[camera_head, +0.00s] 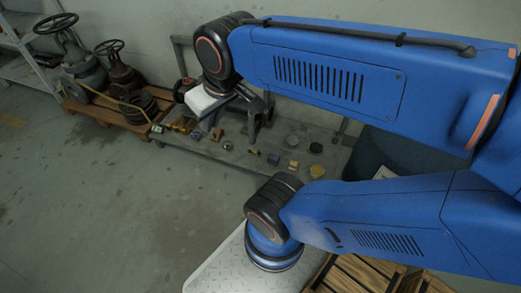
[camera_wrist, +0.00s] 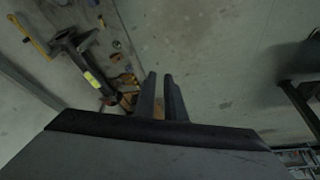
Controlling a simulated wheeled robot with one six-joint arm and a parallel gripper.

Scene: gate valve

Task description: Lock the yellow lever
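In the head view a long thin yellow bar (camera_head: 105,97), which looks like the lever, runs across the front of the valves on the pallet. A brassy yellow fitting (camera_head: 181,124) sits to its right at the bench's left end. In the wrist view a long yellow piece (camera_wrist: 30,38) shows at the top left; I cannot tell which of these it is. My gripper (camera_wrist: 160,76) shows as two dark parallel fingers with a narrow gap and nothing seen between them. It is apart from the yellow piece. In the head view my wrist hides part of the bench.
Large valves with handwheels (camera_head: 56,24) stand on a wooden pallet (camera_head: 115,113) at the left. A low grey bench (camera_head: 250,178) holds several small parts. Wooden crates (camera_head: 350,277) are at the bottom right. The floor (camera_head: 110,200) in front is clear.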

